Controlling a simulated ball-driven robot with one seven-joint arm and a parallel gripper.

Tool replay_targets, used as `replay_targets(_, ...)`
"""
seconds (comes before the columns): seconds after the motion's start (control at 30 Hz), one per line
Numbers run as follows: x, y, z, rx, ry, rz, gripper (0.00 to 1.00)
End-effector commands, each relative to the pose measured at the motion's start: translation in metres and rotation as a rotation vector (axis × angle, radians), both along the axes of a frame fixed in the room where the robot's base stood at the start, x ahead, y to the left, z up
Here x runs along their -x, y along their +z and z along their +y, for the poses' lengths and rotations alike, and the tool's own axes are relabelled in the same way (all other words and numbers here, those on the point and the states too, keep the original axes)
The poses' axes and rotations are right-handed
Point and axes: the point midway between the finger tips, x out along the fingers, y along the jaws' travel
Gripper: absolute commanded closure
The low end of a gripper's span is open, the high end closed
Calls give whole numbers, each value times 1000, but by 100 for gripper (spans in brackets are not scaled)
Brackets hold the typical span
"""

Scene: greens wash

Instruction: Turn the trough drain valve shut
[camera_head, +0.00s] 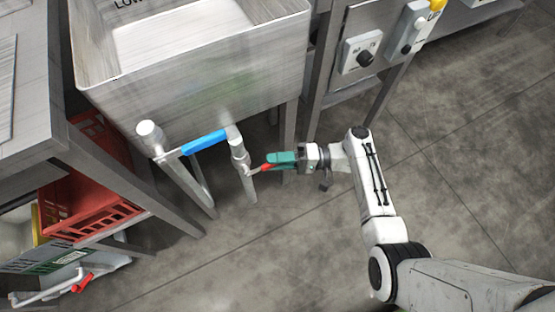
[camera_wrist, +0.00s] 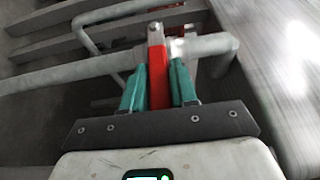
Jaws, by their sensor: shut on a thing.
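The trough (camera_head: 215,85) is a metal basin at the top of the head view. Below it, pale drain pipes carry a blue sleeve (camera_head: 205,141) and a vertical pipe (camera_head: 238,155). The drain valve's red handle (camera_head: 266,167) sticks out to the right of that vertical pipe. My gripper (camera_head: 277,162) has green fingers and is shut on the red handle. In the wrist view, the red handle (camera_wrist: 157,85) lies between the two green fingers of my gripper (camera_wrist: 158,82), with its far end at the pipe (camera_wrist: 205,46).
A red crate (camera_head: 85,190) sits on a lower shelf at left. Metal table legs (camera_head: 289,135) stand close behind my gripper. A panel with a black knob (camera_head: 365,57) is at the upper right. The floor (camera_head: 250,250) in front is clear.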

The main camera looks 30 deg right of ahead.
Motion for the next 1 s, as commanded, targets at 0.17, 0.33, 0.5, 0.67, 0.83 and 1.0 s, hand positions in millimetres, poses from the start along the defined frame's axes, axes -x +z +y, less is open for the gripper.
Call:
replay_targets(0.17,0,-1,0,2,-2,4,100)
replay_targets(0.33,0,-2,0,2,-1,3,56)
replay_targets(0.5,0,-1,0,2,-1,3,51)
replay_targets(0.67,1,-1,-1,1,-1,2,51)
replay_targets(0.83,7,-1,-18,1,-4,2,51)
replay_targets(1.0,19,-2,-49,2,-5,2,51)
